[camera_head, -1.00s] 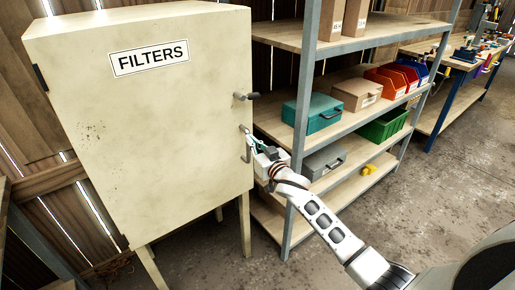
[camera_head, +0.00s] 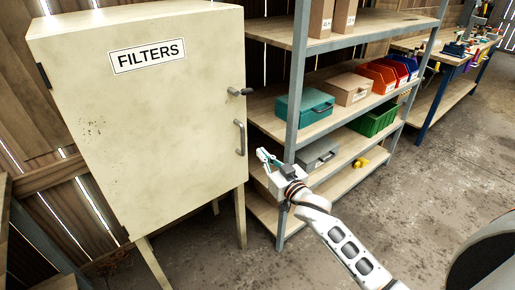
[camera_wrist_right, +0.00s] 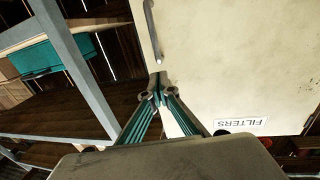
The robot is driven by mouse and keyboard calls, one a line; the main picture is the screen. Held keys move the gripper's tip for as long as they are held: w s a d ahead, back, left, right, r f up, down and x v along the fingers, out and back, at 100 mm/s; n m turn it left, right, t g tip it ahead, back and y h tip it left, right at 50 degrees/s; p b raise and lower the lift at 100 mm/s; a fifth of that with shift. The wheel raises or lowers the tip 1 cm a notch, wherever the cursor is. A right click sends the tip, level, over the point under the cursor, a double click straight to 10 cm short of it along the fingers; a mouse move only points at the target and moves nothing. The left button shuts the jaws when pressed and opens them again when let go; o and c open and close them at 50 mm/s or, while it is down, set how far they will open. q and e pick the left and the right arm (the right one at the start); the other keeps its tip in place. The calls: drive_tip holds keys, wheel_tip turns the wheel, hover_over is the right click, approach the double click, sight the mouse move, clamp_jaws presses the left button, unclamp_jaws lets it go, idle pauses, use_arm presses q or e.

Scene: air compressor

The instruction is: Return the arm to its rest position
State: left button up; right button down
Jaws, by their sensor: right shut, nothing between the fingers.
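My right gripper (camera_head: 264,157) is shut and empty. It is apart from the cream cabinet (camera_head: 165,120), to the right of and below its vertical door handle (camera_head: 240,138), in front of the shelf rack. In the right wrist view its fingertips (camera_wrist_right: 158,95) meet, with the cabinet handle (camera_wrist_right: 153,35) beyond them. My right arm reaches in from the lower right of the head view. The cabinet door, labelled FILTERS, looks closed.
The grey metal shelf rack (camera_head: 298,75) stands close behind my right gripper. It holds a teal case (camera_head: 304,107), a brown box, coloured bins and a grey case (camera_head: 318,155). A workbench (camera_head: 450,85) stands at the far right. The floor (camera_head: 440,165) on the right is clear.

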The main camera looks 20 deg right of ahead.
drive_tip(key=s+a+f+n+g, duration=0.1)
drive_tip(key=s+a+f+g, duration=0.2)
drive_tip(key=s+f, duration=0.9)
drive_tip(key=s+a+f+n+g, duration=0.2)
drive_tip(key=s+a+f+g, duration=0.2)
drive_tip(key=s+f, duration=0.9)
drive_tip(key=s, duration=0.6)
drive_tip(key=shift+s+f+y, duration=0.25)
drive_tip(key=shift+s+y, duration=0.05)
drive_tip(key=shift+s, duration=0.1)
